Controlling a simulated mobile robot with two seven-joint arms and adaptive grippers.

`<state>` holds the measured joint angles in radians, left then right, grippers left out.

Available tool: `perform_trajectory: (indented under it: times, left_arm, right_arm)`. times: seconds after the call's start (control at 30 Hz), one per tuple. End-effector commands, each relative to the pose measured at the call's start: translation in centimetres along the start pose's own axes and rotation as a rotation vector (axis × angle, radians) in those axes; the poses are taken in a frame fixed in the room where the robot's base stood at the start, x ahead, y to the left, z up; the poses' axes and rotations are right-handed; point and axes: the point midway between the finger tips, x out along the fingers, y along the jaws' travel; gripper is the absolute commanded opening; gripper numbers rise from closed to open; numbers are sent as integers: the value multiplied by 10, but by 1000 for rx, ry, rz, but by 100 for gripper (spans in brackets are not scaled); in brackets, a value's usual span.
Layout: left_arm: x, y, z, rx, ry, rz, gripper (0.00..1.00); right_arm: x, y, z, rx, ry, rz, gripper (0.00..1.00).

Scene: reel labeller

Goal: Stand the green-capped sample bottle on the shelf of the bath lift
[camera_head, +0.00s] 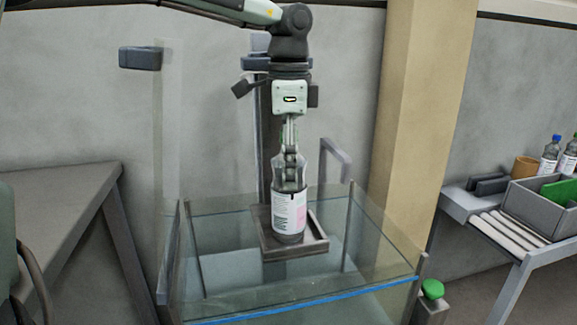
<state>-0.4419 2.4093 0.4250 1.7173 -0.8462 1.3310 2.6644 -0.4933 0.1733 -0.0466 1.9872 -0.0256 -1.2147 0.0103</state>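A clear bottle (289,213) with a white and pink label hangs upright below my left gripper (290,155), near the middle of the head view. The gripper's fingers are closed around the bottle's top, and they hide its cap, so its colour does not show. The shelf (316,247) of the bath lift is a small brown rimmed tray inside the glass tank. The bottle's base is over the shelf, within its rim as seen from here. I cannot tell whether it touches the shelf floor. My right gripper is not in view.
The glass tank (300,308) has clear walls and a blue line along its front. A grey hooked bar (336,158) stands right of the bottle. A beige pillar (416,100) is behind. At right, a bench holds a grey bin (540,212) and bottles (550,155). A grey table (50,215) is at left.

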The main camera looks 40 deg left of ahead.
Motion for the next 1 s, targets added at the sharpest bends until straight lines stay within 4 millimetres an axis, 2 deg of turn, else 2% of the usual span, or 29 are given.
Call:
perform_trajectory:
  times: [0.07,0.47,0.53,0.8,1.0]
  left_arm:
    - [0,0,0,0,0,0,74]
    - [-5,0,0,0,1,1,74]
    - [-14,-1,-1,-1,2,-5,74]
    - [-73,-1,-1,-2,2,-5,74]
    - [-108,0,0,-1,0,-2,74]
  right_arm:
    - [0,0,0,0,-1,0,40]
    - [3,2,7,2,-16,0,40]
    - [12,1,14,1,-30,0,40]
    - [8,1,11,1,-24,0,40]
    - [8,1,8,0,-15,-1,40]
